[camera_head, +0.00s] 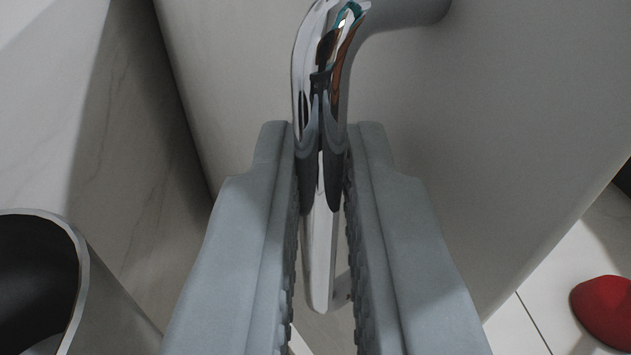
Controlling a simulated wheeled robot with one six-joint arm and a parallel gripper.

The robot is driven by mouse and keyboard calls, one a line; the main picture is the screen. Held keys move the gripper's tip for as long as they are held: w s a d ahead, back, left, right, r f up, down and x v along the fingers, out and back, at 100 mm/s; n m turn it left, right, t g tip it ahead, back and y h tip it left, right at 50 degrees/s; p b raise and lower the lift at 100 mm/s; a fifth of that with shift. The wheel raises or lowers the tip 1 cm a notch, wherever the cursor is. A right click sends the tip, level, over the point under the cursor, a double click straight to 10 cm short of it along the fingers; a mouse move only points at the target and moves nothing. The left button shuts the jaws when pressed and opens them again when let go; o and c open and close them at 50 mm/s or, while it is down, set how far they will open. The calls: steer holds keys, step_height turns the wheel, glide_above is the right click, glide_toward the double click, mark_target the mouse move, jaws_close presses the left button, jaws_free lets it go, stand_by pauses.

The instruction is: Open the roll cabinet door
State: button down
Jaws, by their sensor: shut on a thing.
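The roll cabinet door (480,130) is a plain grey panel that fills the middle and right of the view. A shiny chrome handle (318,75) stands out from it, with its curved top end meeting the panel at the upper middle. My gripper (320,140) has its two grey fingers on either side of the handle's long bar and is shut on it. The lower end of the bar shows between the fingers. The fingers hide part of the panel. I cannot tell how far the door stands open.
A grey bin (85,290) with a dark inside stands at the lower left. A pale marbled wall (130,140) is on the left, close to the panel. A red rounded object (603,312) lies on the white tiled floor (525,325) at the lower right.

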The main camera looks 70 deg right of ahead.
steer(key=shift+w+d+r, duration=0.1)
steer(key=shift+w+r, duration=0.05)
steer(key=c, duration=1.5)
jaws_free()
steer(key=shift+d, duration=0.15)
steer(key=shift+a, duration=0.2)
steer(key=v, duration=1.7)
steer(key=shift+a, duration=0.1)
jaws_close()
